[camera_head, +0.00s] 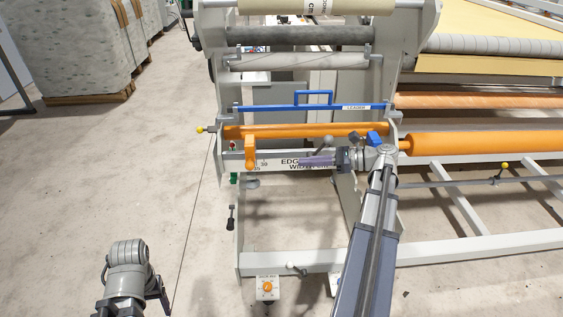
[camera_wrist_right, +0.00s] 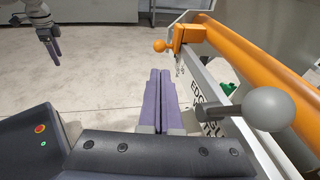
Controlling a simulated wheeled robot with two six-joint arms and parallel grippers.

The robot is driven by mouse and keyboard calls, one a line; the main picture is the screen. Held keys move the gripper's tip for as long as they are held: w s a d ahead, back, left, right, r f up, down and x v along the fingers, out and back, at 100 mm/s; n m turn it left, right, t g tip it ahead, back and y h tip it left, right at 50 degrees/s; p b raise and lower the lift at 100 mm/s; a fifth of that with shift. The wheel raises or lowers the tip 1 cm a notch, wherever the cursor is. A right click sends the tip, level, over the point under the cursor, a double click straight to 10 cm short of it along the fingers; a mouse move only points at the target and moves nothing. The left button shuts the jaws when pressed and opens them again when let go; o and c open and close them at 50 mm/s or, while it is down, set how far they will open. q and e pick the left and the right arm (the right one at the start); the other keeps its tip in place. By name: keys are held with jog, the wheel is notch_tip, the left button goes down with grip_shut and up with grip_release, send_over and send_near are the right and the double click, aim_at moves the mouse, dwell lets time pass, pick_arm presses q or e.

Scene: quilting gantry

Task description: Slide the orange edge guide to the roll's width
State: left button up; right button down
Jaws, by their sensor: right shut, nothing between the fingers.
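The orange edge guide (camera_head: 250,152) hangs near the left end of the pale rail (camera_head: 278,162), by small scale numbers. In the right wrist view the guide (camera_wrist_right: 187,36) is beyond my fingertips, with an orange ball knob (camera_wrist_right: 159,46) on it. My right gripper (camera_head: 303,162) is in front of the rail, right of the guide and apart from it. Its purple fingers (camera_wrist_right: 160,72) are together and empty. My left gripper (camera_wrist_right: 51,50) hangs far from the guide; its fingers are too small to read. A cream roll (camera_head: 350,5) is at the top, partly cut off.
An orange roller (camera_head: 300,130) runs just above the rail, below a blue bar with a handle (camera_head: 314,94). A grey ball-ended lever (camera_wrist_right: 268,108) stands close right of my right fingers. Open floor (camera_head: 150,180) lies left of the frame.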

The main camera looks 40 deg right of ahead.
jog(key=b, duration=0.2)
send_near(254, 165)
jog(key=x, duration=0.5)
jog(key=shift+x, duration=0.9)
jog(key=shift+w+d+f, duration=0.1)
jog(key=shift+d, duration=0.05)
jog(key=shift+b+x, duration=0.3)
jog(key=shift+x, duration=0.5)
